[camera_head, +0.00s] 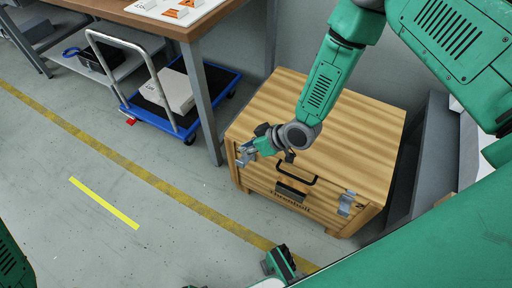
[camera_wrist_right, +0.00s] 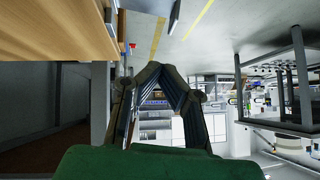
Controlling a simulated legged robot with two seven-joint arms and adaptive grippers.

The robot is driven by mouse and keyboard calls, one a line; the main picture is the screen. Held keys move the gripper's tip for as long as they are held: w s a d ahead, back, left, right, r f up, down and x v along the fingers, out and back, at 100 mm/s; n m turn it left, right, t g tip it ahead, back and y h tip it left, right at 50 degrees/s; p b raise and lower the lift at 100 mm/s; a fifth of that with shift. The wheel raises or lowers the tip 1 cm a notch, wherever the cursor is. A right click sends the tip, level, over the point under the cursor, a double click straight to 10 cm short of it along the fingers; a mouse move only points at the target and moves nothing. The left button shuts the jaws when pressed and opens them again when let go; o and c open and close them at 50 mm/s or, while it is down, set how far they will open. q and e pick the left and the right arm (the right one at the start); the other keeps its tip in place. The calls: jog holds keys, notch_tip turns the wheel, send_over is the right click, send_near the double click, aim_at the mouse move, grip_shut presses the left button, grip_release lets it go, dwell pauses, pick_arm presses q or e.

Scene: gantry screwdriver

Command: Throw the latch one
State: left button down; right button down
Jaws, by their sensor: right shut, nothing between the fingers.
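A wooden crate (camera_head: 350,125) stands on the floor, with a lid, a black handle and a dark front plate. One metal latch (camera_head: 246,156) is on the left of its front and another metal latch (camera_head: 346,203) is on the right. My right gripper (camera_head: 252,150) is at the left latch, partly covering it; I cannot tell whether it touches. The wrist view shows the right fingers (camera_wrist_right: 163,68) meeting at their tips, empty. The crate's wood (camera_wrist_right: 60,28) fills the upper left there.
A wood-topped workbench (camera_head: 150,22) stands behind left, its leg close to the crate. A blue platform trolley (camera_head: 205,105) with a box is under it. A grey wall and grey panels (camera_head: 425,150) flank the crate on the right.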

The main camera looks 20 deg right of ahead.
aim_at(245, 165)
jog(key=f, duration=0.2)
jog(key=f+b, duration=0.1)
jog(key=shift+s+a, duration=0.1)
jog(key=shift+a, duration=0.15)
jog(key=shift+a+f, duration=0.15)
jog(key=shift+f, duration=0.2)
jog(key=shift+a+f+b, duration=0.15)
jog(key=shift+a+b, duration=0.1)
jog(key=shift+b, duration=0.05)
jog(key=shift+s+d, duration=0.1)
jog(key=shift+d, duration=0.15)
